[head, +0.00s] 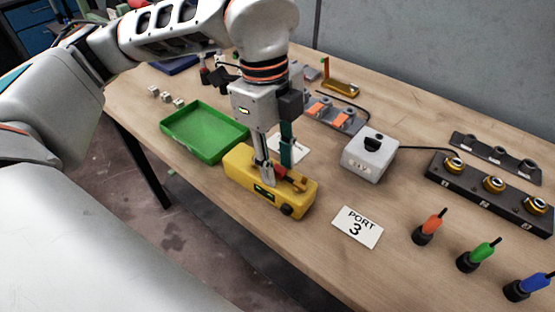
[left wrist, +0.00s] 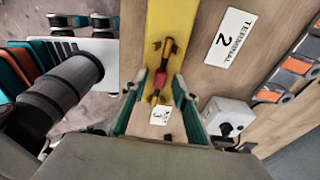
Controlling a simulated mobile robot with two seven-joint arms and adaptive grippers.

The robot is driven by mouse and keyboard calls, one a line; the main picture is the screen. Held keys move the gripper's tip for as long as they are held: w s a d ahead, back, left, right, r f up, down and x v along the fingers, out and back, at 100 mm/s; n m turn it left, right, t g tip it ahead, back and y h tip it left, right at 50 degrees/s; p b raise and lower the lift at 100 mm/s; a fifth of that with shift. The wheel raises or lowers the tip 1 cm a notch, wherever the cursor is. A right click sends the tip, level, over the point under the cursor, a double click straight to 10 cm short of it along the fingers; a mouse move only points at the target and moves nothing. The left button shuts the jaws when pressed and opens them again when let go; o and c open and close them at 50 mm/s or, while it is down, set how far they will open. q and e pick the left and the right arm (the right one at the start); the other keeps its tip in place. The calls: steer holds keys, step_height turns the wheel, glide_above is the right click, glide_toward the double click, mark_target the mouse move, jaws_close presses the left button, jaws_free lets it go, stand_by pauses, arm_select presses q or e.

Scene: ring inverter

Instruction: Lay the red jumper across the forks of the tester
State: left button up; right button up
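The yellow tester (head: 240,170) lies near the front edge of the table. The red jumper (head: 279,172) is at the tester's top, and in the left wrist view (left wrist: 159,83) its red body lies between my finger pads. Brown fork-like metal parts (left wrist: 166,46) show beyond the red body. I cannot tell for certain whether the jumper rests on the forks. My left gripper (head: 273,168) points down at the tester, its fingertips on either side of the jumper. In the left wrist view its fingers (left wrist: 156,92) stand apart with gaps beside the jumper. My right gripper is not in view.
A green tray (head: 170,131) stands left of the tester. A grey box with a black knob (head: 362,164) and a PORT 3 card (head: 357,227) are to the right. Orange, green and blue-handled plugs (head: 476,255) stand at the front right. A TERMINAL 2 card (left wrist: 231,38) lies beside the tester.

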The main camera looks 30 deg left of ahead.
arm_select(q)
steer(key=shift+r, duration=0.1)
steer(key=shift+r, duration=0.35)
step_height(320, 180, up, 12)
steer(key=a+p, duration=0.1)
steer(key=p, duration=0.1)
steer(key=shift+a+f, duration=0.2)
steer(key=shift+f, duration=0.05)
steer(key=shift+w, duration=0.1)
